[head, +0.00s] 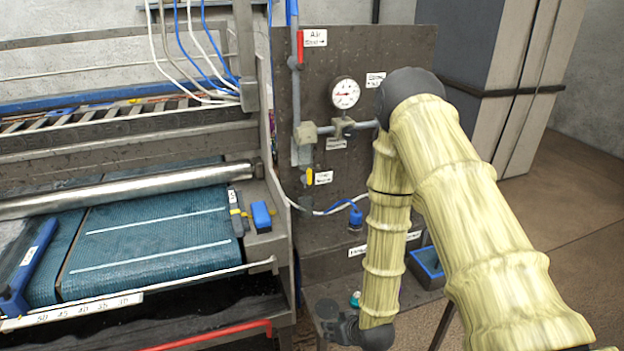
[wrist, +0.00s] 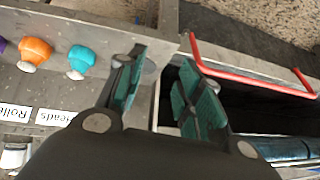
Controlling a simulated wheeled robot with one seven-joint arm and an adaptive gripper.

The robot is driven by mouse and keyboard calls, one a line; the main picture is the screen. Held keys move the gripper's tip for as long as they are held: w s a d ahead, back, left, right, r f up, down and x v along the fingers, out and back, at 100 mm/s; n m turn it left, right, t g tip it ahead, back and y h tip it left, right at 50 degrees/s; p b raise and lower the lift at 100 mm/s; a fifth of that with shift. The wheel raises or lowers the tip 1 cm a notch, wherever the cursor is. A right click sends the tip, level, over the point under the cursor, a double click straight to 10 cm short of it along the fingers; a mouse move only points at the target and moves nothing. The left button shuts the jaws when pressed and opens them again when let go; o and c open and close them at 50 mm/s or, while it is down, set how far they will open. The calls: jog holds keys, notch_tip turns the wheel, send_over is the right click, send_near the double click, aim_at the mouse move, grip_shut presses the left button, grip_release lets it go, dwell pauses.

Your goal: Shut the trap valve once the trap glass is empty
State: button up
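A small yellow lever (head: 309,175) sits on the dark panel, below a short upright grey tube (head: 304,152); it looks like the trap valve, and its handle points roughly up and down. A small label (head: 323,178) beside it is too small to read surely. The tube may be the trap glass; I cannot tell whether it holds liquid. My gripper is open and empty in the wrist view (wrist: 160,72), its two teal-padded fingers apart above a shelf edge. It is low and well away from the yellow lever, which the wrist view does not show.
A red air lever (head: 300,47) and a pressure gauge (head: 345,93) are higher on the panel. Orange (wrist: 35,50) and teal (wrist: 80,60) knobbed pieces stand on the shelf near my gripper. A red rail (wrist: 250,65) lies to its right. A blue bin (head: 428,264) stands behind my arm.

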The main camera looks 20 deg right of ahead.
jog(key=w+d+r+t+b, duration=0.15)
jog(key=w+r+t, duration=0.25)
jog(key=w+r, duration=0.7)
jog(key=n+t+y, duration=0.2)
jog(key=t, duration=0.4)
send_near(311, 175)
jog(key=p+x, duration=0.1)
jog(key=x, duration=0.8)
jog(key=shift+w+p, duration=0.3)
jog(key=shift+p, duration=0.05)
jog(key=shift+a, duration=0.1)
jog(key=shift+c, duration=0.4)
grip_shut()
